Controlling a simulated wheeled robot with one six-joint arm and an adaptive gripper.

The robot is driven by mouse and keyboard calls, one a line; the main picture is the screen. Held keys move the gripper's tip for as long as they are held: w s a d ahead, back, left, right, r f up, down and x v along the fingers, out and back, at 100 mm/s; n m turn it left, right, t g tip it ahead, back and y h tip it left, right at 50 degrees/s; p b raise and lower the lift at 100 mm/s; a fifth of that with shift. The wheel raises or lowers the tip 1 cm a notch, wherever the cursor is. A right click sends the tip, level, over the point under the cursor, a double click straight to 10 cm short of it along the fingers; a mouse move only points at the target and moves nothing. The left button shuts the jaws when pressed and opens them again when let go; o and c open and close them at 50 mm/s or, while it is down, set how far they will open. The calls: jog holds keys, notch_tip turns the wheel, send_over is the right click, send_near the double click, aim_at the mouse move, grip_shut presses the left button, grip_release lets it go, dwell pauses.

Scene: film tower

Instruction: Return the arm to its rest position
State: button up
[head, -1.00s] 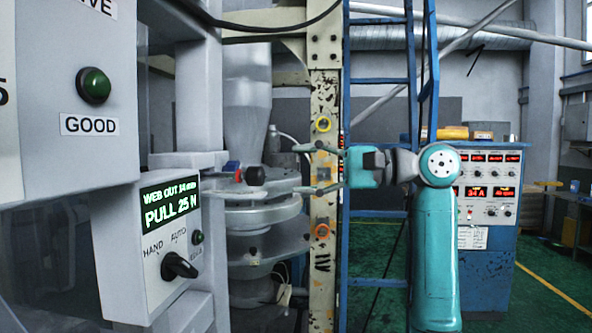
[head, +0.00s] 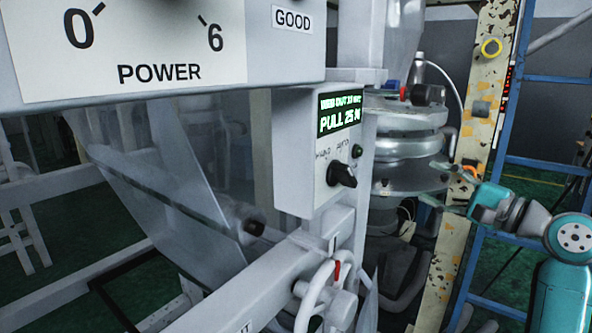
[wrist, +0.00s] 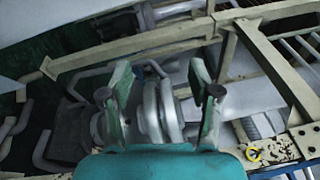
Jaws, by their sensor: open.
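My teal gripper (head: 431,182) is at the right of the head view. It points left, its two fingers apart, with nothing between them that I can make out. The fingers overlap the picture area beside the round grey metal die (head: 405,145) and the worn cream post (head: 487,110); I cannot tell whether they touch either. In the wrist view the open fingers (wrist: 160,72) stand on both sides of grey curved pipes or rings (wrist: 160,110) farther off. My arm is bent, with its joint (head: 572,237) at the right edge.
A grey control box (head: 318,185) with a green-lit display and black knob stands left of the die. A large panel marked POWER (head: 150,50) fills the upper left. A blue ladder (head: 500,160) stands behind my arm.

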jog(key=s+a+f+m+t+h, duration=0.1)
jog(key=s+f+h, duration=0.15)
jog(key=f, duration=0.75)
jog(key=s+a+f+h, duration=0.2)
jog(key=f+h, duration=0.1)
jog(key=f, duration=0.8)
jog(key=s+a+f+m+t+h, duration=0.1)
jog(key=s+f+h, duration=0.15)
jog(key=f, duration=0.75)
jog(key=s+a+f+n+h, duration=0.1)
jog(key=s+a+f+h, duration=0.1)
jog(key=s+f, duration=0.7)
jog(key=s+a+f+n+g+h, duration=0.1)
jog(key=s+f+n+h, duration=0.2)
jog(key=s, duration=1.1)
jog(key=s+a+f+n+g, duration=0.1)
jog(key=s+f+n, duration=0.3)
jog(key=s, duration=1)
jog(key=s+a+r+n, duration=0.1)
jog(key=s+r+n, duration=0.5)
jog(key=s, duration=0.3)
jog(key=shift+s+a+r+y, duration=0.2)
jog(key=shift+s+a+y, duration=0.1)
jog(key=shift+y, duration=0.1)
